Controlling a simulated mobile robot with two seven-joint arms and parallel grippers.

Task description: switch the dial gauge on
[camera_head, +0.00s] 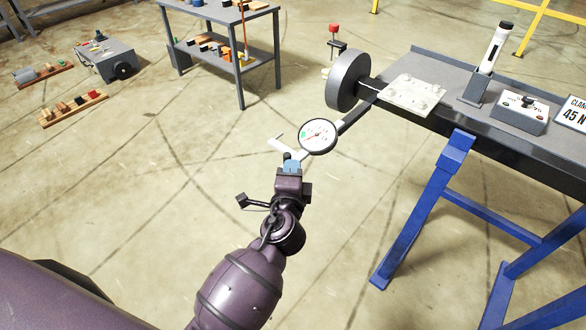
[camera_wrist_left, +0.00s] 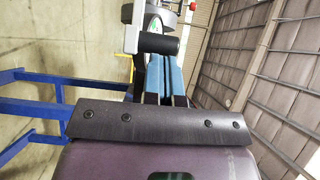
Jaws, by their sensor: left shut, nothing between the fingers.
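The dial gauge (camera_head: 318,136) has a round white face with a dark rim and a red needle. It is fixed on a dark bar (camera_head: 357,112) that reaches out from the bench. A pale bracket (camera_head: 280,146) shows to the left of the gauge, with a small dark knob (camera_head: 287,156) by it. My left gripper (camera_head: 291,165) is just below and left of the gauge, its blue fingertips close by the knob. In the left wrist view the blue fingers (camera_wrist_left: 165,76) are shut and empty beside a dark cylinder (camera_wrist_left: 158,44); contact is unclear. The gauge face is mostly hidden there.
The blue-legged bench (camera_head: 434,60) at right carries a dark wheel (camera_head: 347,81), a pale plate (camera_head: 412,95), a white-and-black upright device (camera_head: 494,50) and a control box (camera_head: 518,112). A grey shelf table (camera_head: 235,55) stands behind.

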